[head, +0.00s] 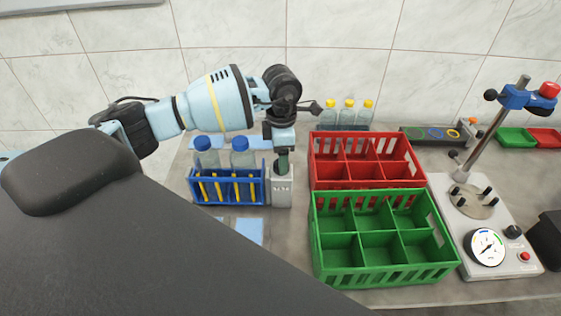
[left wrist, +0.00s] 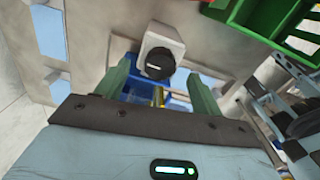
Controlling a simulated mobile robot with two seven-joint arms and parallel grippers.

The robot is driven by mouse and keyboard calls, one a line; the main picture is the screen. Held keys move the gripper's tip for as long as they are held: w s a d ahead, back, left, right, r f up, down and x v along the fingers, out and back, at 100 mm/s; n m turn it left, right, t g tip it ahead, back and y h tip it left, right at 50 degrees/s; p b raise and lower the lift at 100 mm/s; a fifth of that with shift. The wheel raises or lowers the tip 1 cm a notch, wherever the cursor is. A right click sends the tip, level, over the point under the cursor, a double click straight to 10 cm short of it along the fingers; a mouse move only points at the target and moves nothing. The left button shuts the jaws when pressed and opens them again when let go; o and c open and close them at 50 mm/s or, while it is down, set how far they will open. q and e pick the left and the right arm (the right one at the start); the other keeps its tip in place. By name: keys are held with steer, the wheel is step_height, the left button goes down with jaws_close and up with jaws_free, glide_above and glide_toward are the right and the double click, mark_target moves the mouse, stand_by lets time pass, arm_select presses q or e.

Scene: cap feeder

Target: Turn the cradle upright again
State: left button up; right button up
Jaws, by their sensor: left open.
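A blue slatted rack (head: 228,189), the likeliest cradle, stands upright at the left of the table. It holds blue-capped bottles (head: 240,155), and yellow strips show in its front. A light grey block (head: 282,192) with dark markings stands against its right end. My left gripper (head: 283,160) points down over the block's top. In the left wrist view, the open green fingers (left wrist: 160,82) have the grey block (left wrist: 165,38) with its black round part beyond them. Part of the blue rack (left wrist: 150,90) shows between them. I see no grip on anything. My right gripper is not in view.
Red (head: 365,175) and green (head: 385,265) divided crates stand close on the right. Yellow-capped bottles (head: 347,115) stand behind. A press with a gauge (head: 488,247) is farther right. Some table is clear in front of the rack.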

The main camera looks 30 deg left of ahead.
arm_select(q)
steer(key=shift+r, duration=1.95)
